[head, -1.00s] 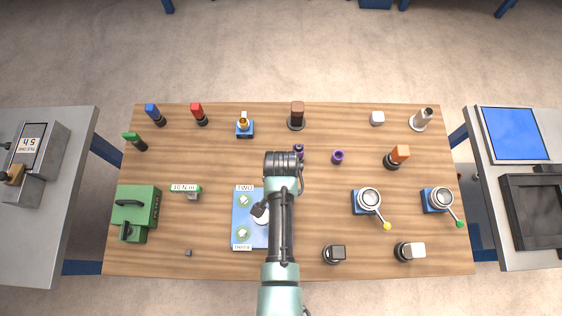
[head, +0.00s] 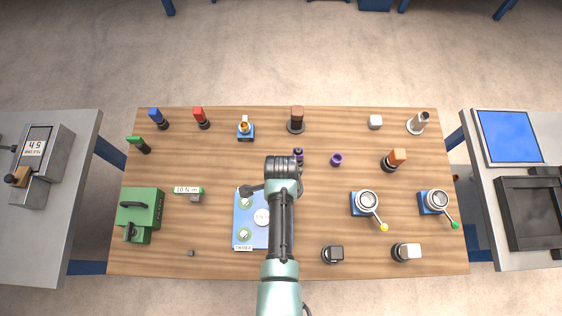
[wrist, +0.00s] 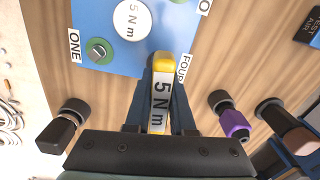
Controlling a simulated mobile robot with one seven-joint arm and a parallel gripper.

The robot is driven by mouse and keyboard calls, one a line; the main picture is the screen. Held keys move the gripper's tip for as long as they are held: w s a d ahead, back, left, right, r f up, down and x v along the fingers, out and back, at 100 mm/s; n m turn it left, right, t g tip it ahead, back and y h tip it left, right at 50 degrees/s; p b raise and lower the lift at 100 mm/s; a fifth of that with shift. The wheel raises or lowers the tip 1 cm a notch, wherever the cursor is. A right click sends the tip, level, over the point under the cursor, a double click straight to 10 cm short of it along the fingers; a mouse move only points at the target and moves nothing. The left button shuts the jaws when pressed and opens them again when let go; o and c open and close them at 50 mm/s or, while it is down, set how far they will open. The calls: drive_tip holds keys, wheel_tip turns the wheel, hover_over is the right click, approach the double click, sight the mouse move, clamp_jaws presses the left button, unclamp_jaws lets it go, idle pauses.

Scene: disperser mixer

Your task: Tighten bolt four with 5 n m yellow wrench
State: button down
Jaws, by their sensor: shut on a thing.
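My gripper (wrist: 163,95) is shut on the yellow wrench (wrist: 160,113), which carries a "5 N m" label. In the wrist view its yellow end lies over the edge of the blue plate (wrist: 117,62), beside the "FOUR" label (wrist: 181,69). Bolt four is not visible; I cannot tell whether the wrench touches it. Bolt one (wrist: 97,51), with a green ring, shows beside the "ONE" label, and a white "5 N m" disc (wrist: 132,20) is at the plate's middle. In the head view my arm covers the right part of the blue plate (head: 239,217).
Purple-topped (wrist: 234,124) and brown-topped (wrist: 297,136) items stand right of the gripper in the wrist view. The head view shows a green case (head: 140,213), a "10 N m" tool (head: 188,191) and two lever devices (head: 366,203) (head: 434,201). Table space at front left is mostly clear.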

drive_tip(key=shift+s+f+m, duration=0.1)
drive_tip(key=shift+m, duration=0.3)
drive_tip(key=m+p, duration=0.1)
drive_tip(key=m, duration=0.2)
drive_tip(key=shift+s, duration=0.1)
drive_tip(key=shift+f+m, duration=0.1)
drive_tip(key=shift+m, duration=1.3)
drive_tip(key=m+p, duration=0.1)
drive_tip(key=m, duration=0.3)
drive_tip(key=shift+m, duration=0.3)
drive_tip(key=c, duration=0.7)
unclamp_jaws()
